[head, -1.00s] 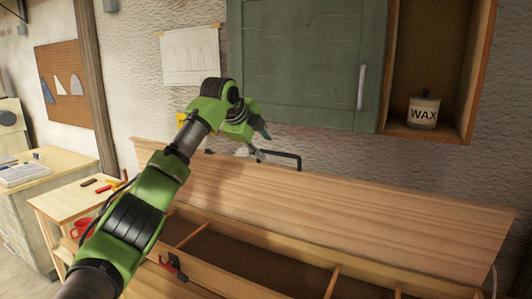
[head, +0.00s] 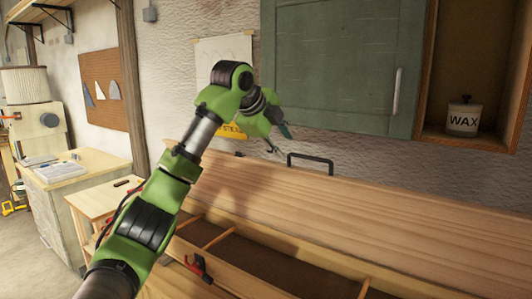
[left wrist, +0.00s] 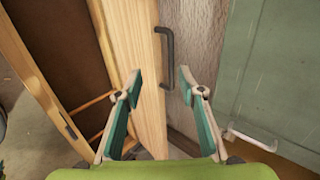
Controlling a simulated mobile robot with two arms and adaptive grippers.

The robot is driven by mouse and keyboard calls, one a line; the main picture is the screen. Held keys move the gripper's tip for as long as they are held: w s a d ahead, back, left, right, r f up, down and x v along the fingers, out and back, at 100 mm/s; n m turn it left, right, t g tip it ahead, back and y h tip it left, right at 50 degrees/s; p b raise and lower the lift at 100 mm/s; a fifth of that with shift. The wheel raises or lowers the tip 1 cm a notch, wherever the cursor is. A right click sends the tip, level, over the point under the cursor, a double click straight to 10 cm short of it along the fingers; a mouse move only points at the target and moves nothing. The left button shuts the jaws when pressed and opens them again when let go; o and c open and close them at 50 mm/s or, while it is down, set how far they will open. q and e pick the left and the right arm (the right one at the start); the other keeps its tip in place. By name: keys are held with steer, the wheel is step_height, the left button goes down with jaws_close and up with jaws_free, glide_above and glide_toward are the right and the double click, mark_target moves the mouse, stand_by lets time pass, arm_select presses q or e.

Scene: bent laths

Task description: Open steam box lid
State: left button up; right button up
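The steam box lid (head: 330,205) is a long wooden board, raised and tilted back toward the wall, with the box (head: 262,250) uncovered below it. Its black handle (head: 311,163) stands at the lid's upper edge; it also shows in the left wrist view (left wrist: 167,45). My left gripper (head: 279,141) is left of and above the handle. In the left wrist view my left gripper (left wrist: 160,75) is open and empty, its teal fingers spread, with the handle beyond the fingertips and apart from them. My right gripper is not in view.
A green cabinet (head: 335,65) hangs above the lid, with a wax jar (head: 463,117) on the open shelf at right. A red clamp (head: 198,266) sits on the box's front edge. A small wooden table (head: 98,203) and a workbench (head: 85,167) stand at left.

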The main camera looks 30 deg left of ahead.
arm_select(q)
steer(key=s+r+b, duration=0.1)
steer(key=s+b, duration=0.2)
steer(key=s, duration=0.7)
steer(key=shift+a+r, duration=0.25)
steer(key=shift+a, duration=0.15)
